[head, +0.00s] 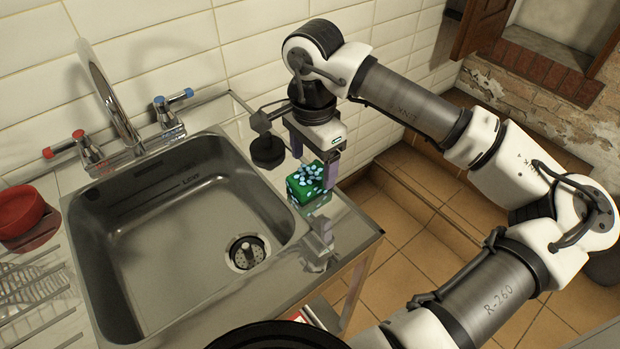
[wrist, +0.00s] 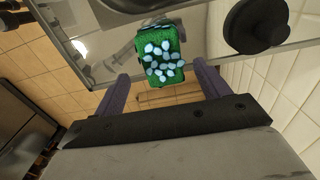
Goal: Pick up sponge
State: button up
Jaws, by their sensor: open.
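The sponge (head: 306,186) is a green block with pale blue dots. It rests on the metal counter to the right of the sink, near the counter's right edge. My gripper (head: 315,168) is above the sponge, pointing down, with its purple fingers apart. In the wrist view the sponge (wrist: 160,55) shows at the top centre, beyond the fingertips and roughly in line with the gap between them. The gripper (wrist: 161,78) is open and nothing is held in it. The near finger partly overlaps the sponge in the head view.
The sink basin (head: 190,225) lies left of the sponge. A black round object (head: 267,152) stands behind it, and a grey metal object (head: 318,245) is in front. The faucet (head: 110,95) rises at the back. A red bowl (head: 20,212) is at far left. The counter drops off at right.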

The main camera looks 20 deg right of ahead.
aim_at(310, 175)
jog(key=shift+w+a+f+p, duration=0.1)
jog(key=shift+f+p, duration=0.1)
jog(key=shift+f, duration=0.6)
jog(key=shift+s+a+f+p, duration=0.1)
jog(key=shift+f+p, duration=0.1)
jog(key=shift+f, duration=0.55)
jog(key=shift+w+a+f+p, duration=0.1)
jog(key=shift+f+p, duration=0.1)
jog(key=shift+f, duration=0.6)
jog(key=c, duration=1)
jog(key=shift+c, duration=0.2)
jog(key=shift+r, duration=0.15)
notch_tip(310, 175, up, 20)
jog(key=b, duration=0.2)
